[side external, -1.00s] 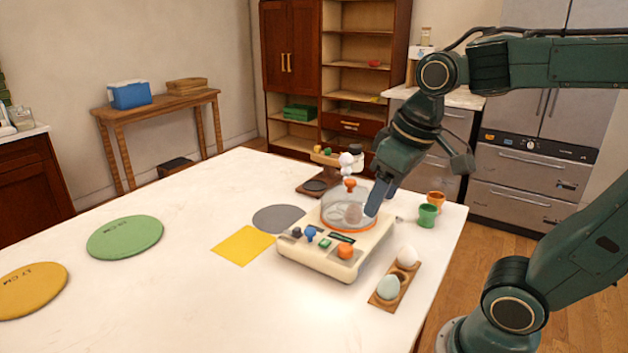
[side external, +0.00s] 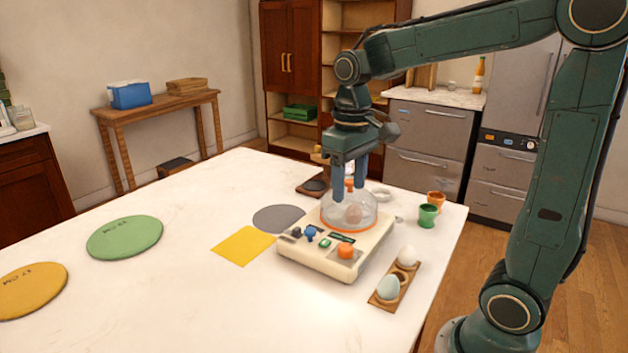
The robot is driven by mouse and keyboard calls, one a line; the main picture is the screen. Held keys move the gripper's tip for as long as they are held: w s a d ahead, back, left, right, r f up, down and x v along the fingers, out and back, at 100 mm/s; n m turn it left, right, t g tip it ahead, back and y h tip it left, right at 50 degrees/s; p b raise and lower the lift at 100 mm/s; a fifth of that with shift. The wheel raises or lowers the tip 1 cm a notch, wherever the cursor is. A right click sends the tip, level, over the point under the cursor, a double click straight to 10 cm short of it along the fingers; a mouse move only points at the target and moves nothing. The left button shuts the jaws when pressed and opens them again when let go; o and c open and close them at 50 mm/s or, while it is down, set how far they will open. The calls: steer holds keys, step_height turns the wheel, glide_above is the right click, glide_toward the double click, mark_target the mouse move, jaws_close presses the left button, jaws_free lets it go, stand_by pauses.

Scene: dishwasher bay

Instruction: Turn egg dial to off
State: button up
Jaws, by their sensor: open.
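The egg cooker (side external: 318,262) is a cream box on the white table. Its front panel has an orange knob (side external: 346,251), a blue knob (side external: 310,233), a dark knob (side external: 297,232) and a small green button (side external: 325,243). I cannot read the dial's setting or tell which knob is the egg dial. A clear dome lid (side external: 338,212) with an orange rim covers at least one brownish egg (side external: 354,214). My gripper (side external: 350,194) points down with open jaws over the dome, its fingers on either side of the orange lid handle (side external: 349,184). Contact is unclear.
A wooden egg holder (side external: 398,286) with two pale eggs is right of the cooker. Green (side external: 428,215) and orange (side external: 436,200) cups stand behind it.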

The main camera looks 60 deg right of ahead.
mark_target(346, 247)
step_height(346, 247, down, 14)
steer(key=shift+r, duration=0.15)
stand_by(0.7)
steer(key=c, duration=1)
